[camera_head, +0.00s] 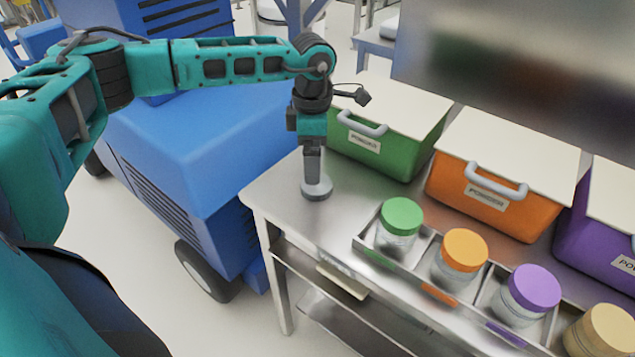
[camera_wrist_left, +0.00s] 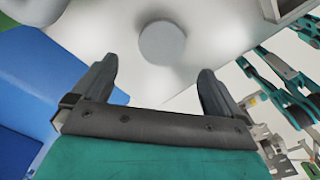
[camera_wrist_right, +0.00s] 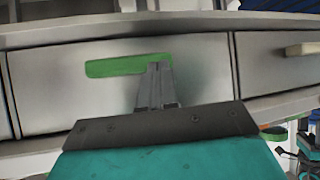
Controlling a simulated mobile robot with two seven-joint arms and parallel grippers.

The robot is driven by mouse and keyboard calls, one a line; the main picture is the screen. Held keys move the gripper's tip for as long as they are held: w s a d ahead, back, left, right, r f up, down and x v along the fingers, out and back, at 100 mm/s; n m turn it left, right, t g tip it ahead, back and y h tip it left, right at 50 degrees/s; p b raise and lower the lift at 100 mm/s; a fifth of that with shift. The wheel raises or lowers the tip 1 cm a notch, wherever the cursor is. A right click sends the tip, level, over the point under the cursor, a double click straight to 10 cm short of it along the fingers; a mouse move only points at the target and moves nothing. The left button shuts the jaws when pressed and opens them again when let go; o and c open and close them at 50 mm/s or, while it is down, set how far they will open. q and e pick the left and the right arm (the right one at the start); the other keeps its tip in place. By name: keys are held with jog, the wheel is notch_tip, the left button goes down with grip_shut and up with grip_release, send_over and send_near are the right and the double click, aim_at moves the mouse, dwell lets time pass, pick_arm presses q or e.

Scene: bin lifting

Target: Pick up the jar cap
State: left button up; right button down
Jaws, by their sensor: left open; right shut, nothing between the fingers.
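A grey round jar cap (camera_head: 317,190) lies flat near the left corner of the metal table. In the left wrist view the cap (camera_wrist_left: 162,43) appears as a plain grey disc beyond the fingertips. My left gripper (camera_head: 313,165) points down just above the cap and partly covers it in the head view. In the left wrist view its fingers (camera_wrist_left: 156,85) are spread with nothing between them. My right gripper (camera_wrist_right: 156,70) is shut and empty, in front of a metal face with a green label (camera_wrist_right: 127,65). It is not seen in the head view.
A metal tray (camera_head: 365,246) on the table (camera_head: 285,198) holds jars with green (camera_head: 402,215), orange (camera_head: 465,249), purple (camera_head: 534,287) and tan lids (camera_head: 612,328). Green (camera_head: 375,150), orange (camera_head: 490,208) and purple bins (camera_head: 600,228) stand behind. A blue machine (camera_head: 210,150) is left of the table.

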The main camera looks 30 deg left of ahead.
aim_at(317, 187)
pick_arm(q)
jog(key=f, duration=0.6)
jog(key=shift+w+d+f, duration=0.1)
jog(key=shift+d+f, duration=0.2)
jog(key=c, duration=1.1)
